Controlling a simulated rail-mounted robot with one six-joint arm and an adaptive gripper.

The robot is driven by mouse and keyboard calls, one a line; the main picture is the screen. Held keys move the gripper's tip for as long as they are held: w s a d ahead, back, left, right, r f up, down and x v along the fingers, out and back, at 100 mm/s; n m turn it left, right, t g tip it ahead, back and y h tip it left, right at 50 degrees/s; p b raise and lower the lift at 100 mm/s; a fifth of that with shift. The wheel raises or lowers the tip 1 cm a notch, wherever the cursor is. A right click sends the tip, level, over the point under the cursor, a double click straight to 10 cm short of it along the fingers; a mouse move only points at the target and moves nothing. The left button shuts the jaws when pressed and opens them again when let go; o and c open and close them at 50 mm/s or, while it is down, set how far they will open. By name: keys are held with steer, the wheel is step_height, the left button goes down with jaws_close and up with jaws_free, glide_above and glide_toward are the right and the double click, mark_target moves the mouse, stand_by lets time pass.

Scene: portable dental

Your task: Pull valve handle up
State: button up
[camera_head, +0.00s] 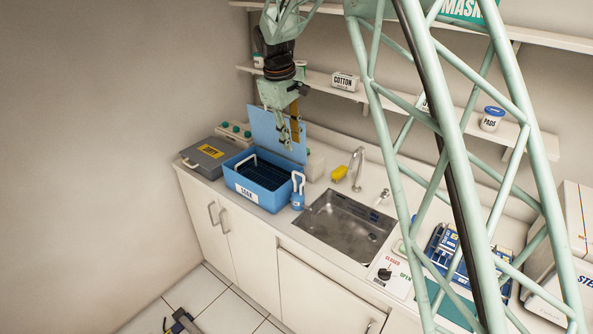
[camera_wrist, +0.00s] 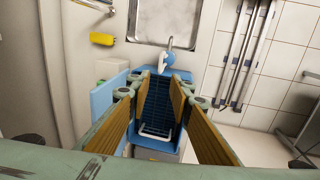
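A black handle (camera_head: 385,273) sits on a white panel (camera_head: 398,287) marked CLOSED and OPEN, on the counter right of the sink. It looks like the valve handle, but it is small and its exact pose is hard to tell. My gripper (camera_head: 290,140) hangs over the blue SOAK tub (camera_head: 246,190), far to the left of the panel. In the wrist view my gripper (camera_wrist: 160,88) has its two orange-padded fingers apart with nothing held between them. The tub's dark rack (camera_wrist: 159,108) shows below the fingers. The panel is not visible in the wrist view.
The tub's raised blue lid (camera_head: 268,130) stands behind my gripper. A metal sink (camera_head: 340,228), a faucet (camera_head: 357,168) and a yellow sponge (camera_head: 339,173) lie between tub and panel. Shelves (camera_head: 325,82) run along the wall.

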mark_target(297, 172)
steer(key=shift+s+r, duration=0.1)
stand_by(0.4)
steer(key=shift+w+d+f, duration=0.25)
steer(key=shift+w+f, duration=0.15)
steer(key=shift+f, duration=1.85)
steer(key=shift+w+d+f, duration=0.3)
steer(key=shift+w+f, duration=0.05)
steer(key=shift+f, duration=1.9)
steer(key=shift+w+d+f, duration=0.25)
steer(key=shift+w+f, duration=0.15)
steer(key=shift+f, duration=1.85)
jaws_close()
